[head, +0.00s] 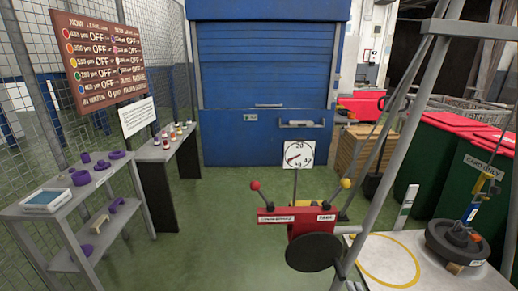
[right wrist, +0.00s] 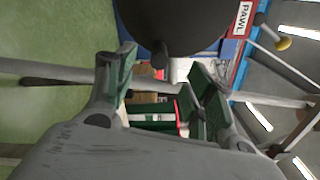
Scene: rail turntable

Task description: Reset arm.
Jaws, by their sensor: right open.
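My right gripper (right wrist: 160,78) shows in the right wrist view with its two fingers spread apart and nothing gripped. A dark round disc (right wrist: 172,18) with a small dark knob (right wrist: 160,55) lies beyond the fingertips; I cannot tell how far. In the head view a red box (head: 311,222) with two white labels carries the black disc (head: 313,252) on its front. A red-ball lever (head: 256,186) rises at its left and a yellow-ball lever (head: 346,184) at its right. The yellow ball (right wrist: 283,43) also shows in the wrist view, near a label reading PAWL (right wrist: 243,18). My left gripper is not in view.
Grey frame legs (head: 398,110) cross the right side. A dial (head: 299,154) stands behind the box. A shelf (head: 75,215) with purple parts stands left; green floor between is clear.

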